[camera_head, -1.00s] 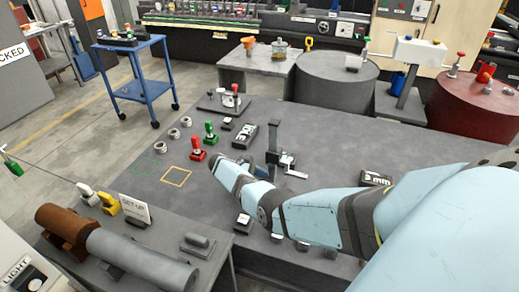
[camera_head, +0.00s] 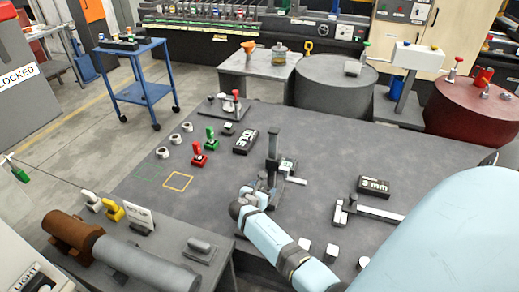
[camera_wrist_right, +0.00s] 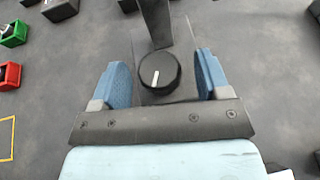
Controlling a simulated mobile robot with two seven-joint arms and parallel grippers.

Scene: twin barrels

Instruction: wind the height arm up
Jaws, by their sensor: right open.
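The height gauge stands on the dark table, with a dark upright post (camera_head: 273,147) and a light arm (camera_head: 296,181) sticking out low to the right. In the right wrist view, a round black knob (camera_wrist_right: 160,72) with a white line sits on its base, in front of the post (camera_wrist_right: 154,22). My right gripper (camera_head: 264,190) is at the near side of the gauge. In the wrist view its blue fingers (camera_wrist_right: 163,80) are open, one on each side of the knob, with gaps between. My left gripper is not in view.
Red (camera_head: 198,155) and green (camera_head: 211,138) handled pieces stand left of the gauge. A block marked 30 (camera_head: 244,141) lies behind it. A caliper (camera_head: 365,211) and a 3 mm block (camera_head: 374,187) lie to the right.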

